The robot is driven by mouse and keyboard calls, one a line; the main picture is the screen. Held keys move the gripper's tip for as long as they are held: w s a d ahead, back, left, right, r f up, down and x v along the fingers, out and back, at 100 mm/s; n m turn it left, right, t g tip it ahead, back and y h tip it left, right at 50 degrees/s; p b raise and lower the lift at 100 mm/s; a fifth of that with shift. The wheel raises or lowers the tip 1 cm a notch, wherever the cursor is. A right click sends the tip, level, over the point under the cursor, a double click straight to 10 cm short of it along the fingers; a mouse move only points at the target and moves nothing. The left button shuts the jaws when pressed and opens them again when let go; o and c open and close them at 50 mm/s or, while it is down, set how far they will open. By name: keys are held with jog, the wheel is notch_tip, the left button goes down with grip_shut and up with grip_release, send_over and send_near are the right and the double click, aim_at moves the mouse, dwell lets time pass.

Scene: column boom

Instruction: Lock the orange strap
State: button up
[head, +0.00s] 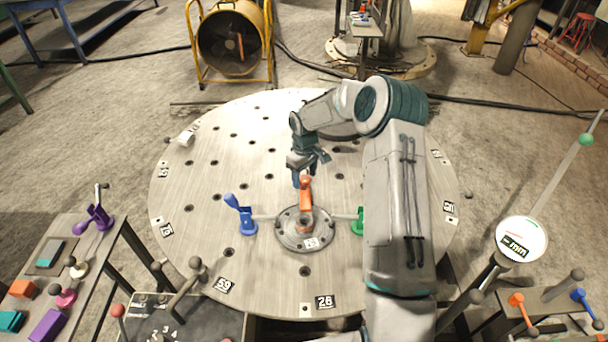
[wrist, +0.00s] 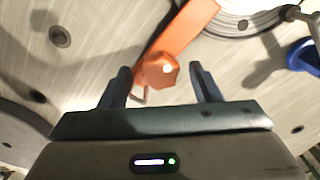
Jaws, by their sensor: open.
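The orange strap (head: 306,196) rises from the round metal hub (head: 290,236) in the middle of the drilled round table. In the wrist view the orange strap (wrist: 185,38) runs from the hub at upper right down to a faceted orange end (wrist: 158,70). My gripper (head: 300,180) is over the table at the strap's far end. In the wrist view my gripper (wrist: 160,80) is open, with the orange end between its two dark fingers and no clear contact with either. I cannot tell the height gap between them.
A blue handle (head: 240,212) stands left of the hub and a green one (head: 360,220) right of it, partly behind my arm. A purple clamp (head: 97,215) and coloured blocks are on the left bench. A dial on a post (head: 521,240) stands at right. Much of the left tabletop is clear.

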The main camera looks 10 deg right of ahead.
jog(key=c, duration=1)
